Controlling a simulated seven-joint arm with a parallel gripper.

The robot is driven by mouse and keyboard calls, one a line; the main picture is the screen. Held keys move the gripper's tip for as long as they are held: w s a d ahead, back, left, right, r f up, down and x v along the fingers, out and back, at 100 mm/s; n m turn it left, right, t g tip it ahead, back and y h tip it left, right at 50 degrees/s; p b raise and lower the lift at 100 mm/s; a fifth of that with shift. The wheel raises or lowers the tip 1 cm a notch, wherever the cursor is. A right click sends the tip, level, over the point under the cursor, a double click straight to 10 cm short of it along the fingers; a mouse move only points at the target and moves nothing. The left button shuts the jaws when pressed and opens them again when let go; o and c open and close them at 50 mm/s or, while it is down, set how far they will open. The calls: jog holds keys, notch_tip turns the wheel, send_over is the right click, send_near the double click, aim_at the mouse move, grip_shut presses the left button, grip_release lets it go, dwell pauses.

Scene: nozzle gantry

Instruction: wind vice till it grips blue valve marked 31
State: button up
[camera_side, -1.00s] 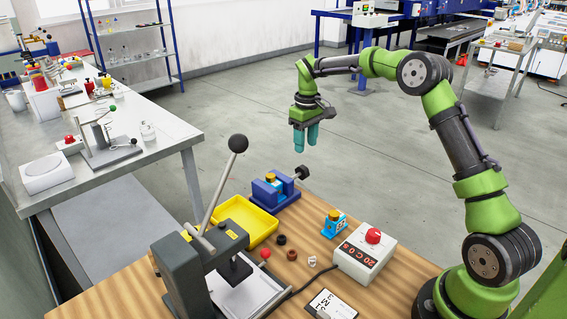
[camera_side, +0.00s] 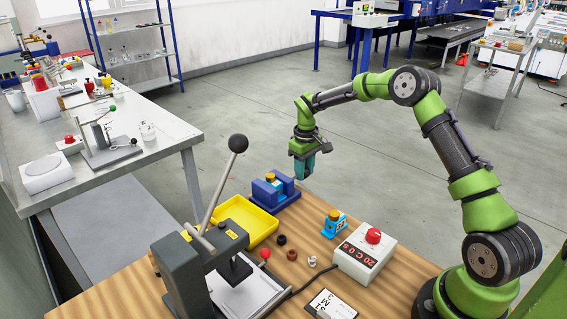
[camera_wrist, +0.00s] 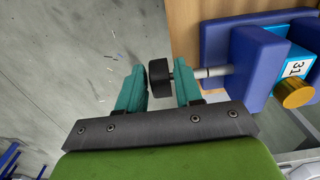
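The dark blue vice (camera_side: 289,195) stands at the table's far edge; its screw shaft (camera_wrist: 215,71) and black knob (camera_wrist: 160,78) show in the wrist view. The light-blue valve marked 31 (camera_wrist: 293,68), with a brass cap (camera_wrist: 294,92), sits between the vice jaws. The moving jaw (camera_wrist: 255,62) is close beside it; I cannot tell whether they touch. My gripper (camera_wrist: 160,85) points down at the knob, its two teal fingers apart on either side of it. Contact is unclear. In the side view my gripper (camera_side: 304,167) hides the knob.
Another blue valve (camera_side: 334,223) stands on the table (camera_side: 390,276) near a control box with a red button (camera_side: 364,256). A yellow tray (camera_side: 262,226) and a lever press (camera_side: 190,268) stand left of it. Small rings (camera_side: 292,255) lie between. Floor beyond the vice is clear.

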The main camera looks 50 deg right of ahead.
grip_shut()
jog(key=shift+w+d+g, duration=0.15)
jog(key=shift+g, duration=0.65)
jog(key=shift+w+d+g, duration=0.1)
jog(key=shift+g, duration=1)
jog(key=shift+r, duration=0.1)
jog(key=shift+o, duration=1.5)
grip_release()
jog(key=shift+a, duration=0.2)
